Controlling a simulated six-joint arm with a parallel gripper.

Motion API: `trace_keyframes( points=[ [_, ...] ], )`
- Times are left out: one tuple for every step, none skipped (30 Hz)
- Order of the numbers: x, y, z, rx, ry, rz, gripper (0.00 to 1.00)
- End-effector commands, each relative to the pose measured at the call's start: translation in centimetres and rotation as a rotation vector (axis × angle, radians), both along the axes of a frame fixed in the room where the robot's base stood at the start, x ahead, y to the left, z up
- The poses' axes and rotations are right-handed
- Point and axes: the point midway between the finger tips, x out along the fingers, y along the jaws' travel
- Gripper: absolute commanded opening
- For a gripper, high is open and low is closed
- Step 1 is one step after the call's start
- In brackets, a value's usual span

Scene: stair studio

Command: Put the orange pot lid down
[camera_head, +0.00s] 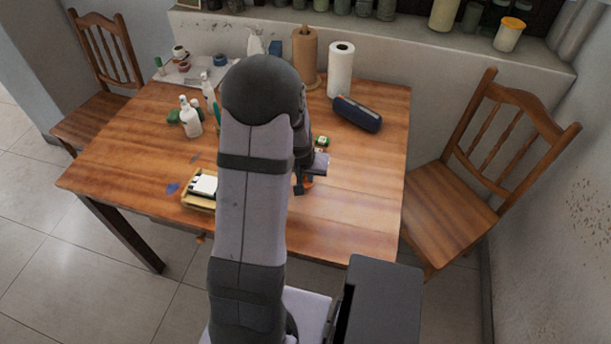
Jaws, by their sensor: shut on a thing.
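My gripper (301,190) is over the wooden table, right of my large arm, which covers the middle of the view. It is shut on the orange pot lid (309,182), of which only a small orange patch shows beside the dark fingers. The rest of the lid is hidden behind the gripper and arm. I cannot tell whether the lid touches the table or hangs just above it.
The wooden table (355,200) is bare right of my gripper. A small green-and-white item (322,141) lies just behind it. A dark blue speaker-like case (357,113), paper towel roll (340,70) and brown roll (305,55) stand farther back. White bottles (190,118) and a yellow tray (190,200) are left.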

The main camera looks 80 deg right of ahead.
Motion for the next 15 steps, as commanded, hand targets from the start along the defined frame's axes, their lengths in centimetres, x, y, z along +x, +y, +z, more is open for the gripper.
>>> trace_keyframes(
  points=[
    [0.01,0.03,-0.41,0.001,0.0,0.0,0.0],
    [0.01,0.02,-0.56,0.001,0.0,0.001,0.0],
    [0.01,0.0,-0.67,0.0,0.0,0.001,0.0],
    [0.01,-0.03,-0.69,-0.001,0.0,0.001,0.0],
    [0.01,-0.04,-0.68,-0.002,-0.001,0.001,0.0],
    [0.01,-0.05,-0.67,-0.002,-0.001,0.001,0.0],
    [0.01,-0.05,-0.66,-0.002,-0.001,0.001,0.0],
    [0.01,-0.05,-0.66,-0.002,-0.001,0.001,0.0],
    [0.01,-0.05,-0.65,-0.002,-0.001,0.001,0.0],
    [0.01,-0.04,-0.65,-0.002,0.0,0.001,0.0],
    [0.01,-0.04,-0.68,-0.002,0.0,0.001,0.0],
    [0.01,-0.04,-0.77,-0.001,0.0,0.001,0.0],
    [0.01,-0.03,-0.87,-0.001,0.0,0.001,0.0],
    [0.01,-0.03,-0.97,-0.001,0.0,0.001,0.0],
    [0.01,-0.04,-1.11,-0.001,0.0,0.001,0.0]
  ],
)
